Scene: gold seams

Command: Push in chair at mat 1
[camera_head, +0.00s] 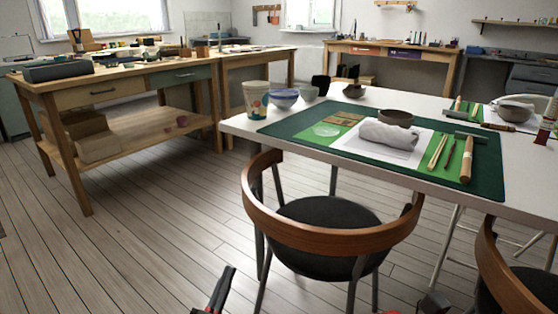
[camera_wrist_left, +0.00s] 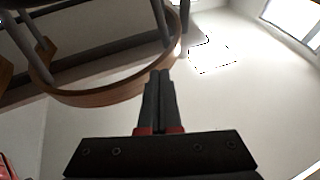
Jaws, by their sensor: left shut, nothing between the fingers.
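A chair with a curved brown wooden back (camera_head: 325,236) and a dark round seat (camera_head: 325,212) stands in front of the white table (camera_head: 238,125), its seat partly outside the table edge. A dark green mat (camera_head: 290,128) lies on the table before it; no number is readable. My left gripper (camera_head: 229,270) is low, left of the chair and apart from it. Its fingers are shut together and empty. In the left wrist view the shut fingers (camera_wrist_left: 160,76) point toward the chair's wooden rim (camera_wrist_left: 105,97). A dark part at the bottom right (camera_head: 432,303) may be my right gripper; its jaws are unclear.
A second wooden-backed chair (camera_head: 505,280) stands at the right edge. A wooden workbench (camera_head: 130,95) stands at the left. The plank floor (camera_head: 150,235) left of the chair is clear.

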